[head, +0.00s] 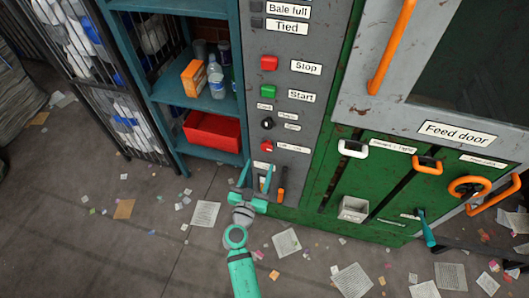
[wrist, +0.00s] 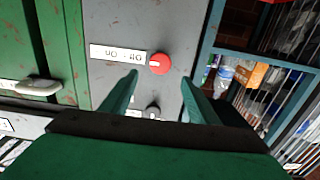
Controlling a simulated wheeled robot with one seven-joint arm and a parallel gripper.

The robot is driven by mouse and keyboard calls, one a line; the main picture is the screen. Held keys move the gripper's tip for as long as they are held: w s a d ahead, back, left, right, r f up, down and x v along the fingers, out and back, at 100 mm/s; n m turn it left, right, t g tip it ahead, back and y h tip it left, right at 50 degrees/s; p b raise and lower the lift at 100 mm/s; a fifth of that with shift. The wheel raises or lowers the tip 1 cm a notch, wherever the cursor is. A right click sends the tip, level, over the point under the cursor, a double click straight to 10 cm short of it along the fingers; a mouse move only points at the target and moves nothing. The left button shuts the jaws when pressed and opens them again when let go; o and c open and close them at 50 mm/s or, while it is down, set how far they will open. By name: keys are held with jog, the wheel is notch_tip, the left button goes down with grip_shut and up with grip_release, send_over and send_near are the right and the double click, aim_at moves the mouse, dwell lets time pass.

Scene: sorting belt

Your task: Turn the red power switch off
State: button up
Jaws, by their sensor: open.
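The red power switch (head: 266,146) is a small round knob low on the grey control panel, beside a white label. In the wrist view the red knob (wrist: 159,64) has a short white mark, roughly level in the picture. Its label (wrist: 118,52) appears upside down and seems to read On - Off. My gripper (head: 256,176) is open and empty, just below the switch in the head view. In the wrist view the knob shows between and just beyond the two fingertips. I see no contact with it.
Above the switch are a black selector knob (head: 267,123), a green Start button (head: 268,91) and a red Stop button (head: 269,63). An orange-handled lever (head: 282,183) is close right of my gripper. A blue shelf (head: 160,99) with a red bin (head: 212,132) stands left.

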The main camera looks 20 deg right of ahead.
aim_at(266, 148)
jog(key=x, duration=0.7)
jog(key=shift+w+d, duration=0.25)
jog(key=shift+w, duration=0.1)
jog(key=c, duration=1)
